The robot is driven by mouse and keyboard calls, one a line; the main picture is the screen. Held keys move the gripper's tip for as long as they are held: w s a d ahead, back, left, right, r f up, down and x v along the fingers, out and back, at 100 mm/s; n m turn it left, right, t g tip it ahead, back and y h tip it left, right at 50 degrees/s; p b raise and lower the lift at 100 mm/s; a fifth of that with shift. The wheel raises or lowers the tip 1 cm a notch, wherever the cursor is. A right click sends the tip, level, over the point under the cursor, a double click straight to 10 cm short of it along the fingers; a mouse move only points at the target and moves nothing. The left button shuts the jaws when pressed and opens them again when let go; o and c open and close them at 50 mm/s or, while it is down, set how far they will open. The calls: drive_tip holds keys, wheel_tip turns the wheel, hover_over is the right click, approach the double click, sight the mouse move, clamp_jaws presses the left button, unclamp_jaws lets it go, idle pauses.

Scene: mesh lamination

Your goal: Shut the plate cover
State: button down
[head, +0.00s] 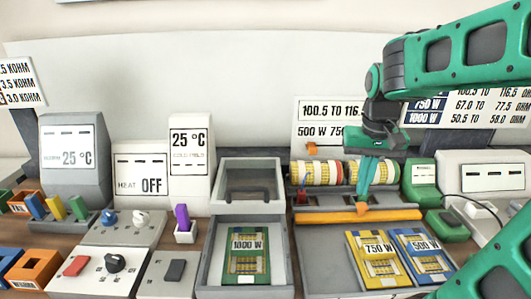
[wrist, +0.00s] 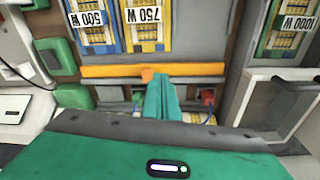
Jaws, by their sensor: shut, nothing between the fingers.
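A grey-framed clear cover (head: 222,187) with a dark handle stands raised behind a grey tray (head: 207,262). It also shows at the right of the wrist view (wrist: 246,100). A green 1000 W plate (head: 248,252) lies in the tray, uncovered. My gripper (head: 363,207) is right of the cover, pointing down, with its teal fingers together and empty. Its tips are at an orange bar (head: 330,217), also in the wrist view (wrist: 105,71). I cannot tell whether they touch it. A small orange piece shows at the tips.
Yellow 750 W (head: 376,260) and blue 500 W (head: 421,255) plates lie in front of the bar. Striped rollers (head: 318,173) are behind it. Left stand control boxes, including a heat display (head: 141,175), and a purple-topped switch (head: 182,217).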

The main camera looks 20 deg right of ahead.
drive_tip(key=w+a+r+n+t, duration=0.1)
drive_tip(key=w+a, duration=0.4)
drive_tip(key=w, duration=0.6)
drive_tip(key=w+a+r+t, duration=0.1)
drive_tip(key=w+a, duration=0.4)
drive_tip(key=w, duration=0.6)
drive_tip(key=w+a+r+n+t, duration=0.1)
drive_tip(key=w+a, duration=0.3)
drive_tip(key=w, duration=0.8)
drive_tip(key=x, duration=0.9)
drive_tip(key=shift+s+f, duration=0.15)
drive_tip(key=shift+s, duration=0.05)
drive_tip(key=shift+s+a, duration=0.15)
drive_tip(key=shift+s, duration=0.45)
drive_tip(key=shift+s+a, duration=0.15)
drive_tip(key=shift+s, duration=0.4)
drive_tip(key=shift+s+a, duration=0.25)
drive_tip(key=shift+s, duration=0.55)
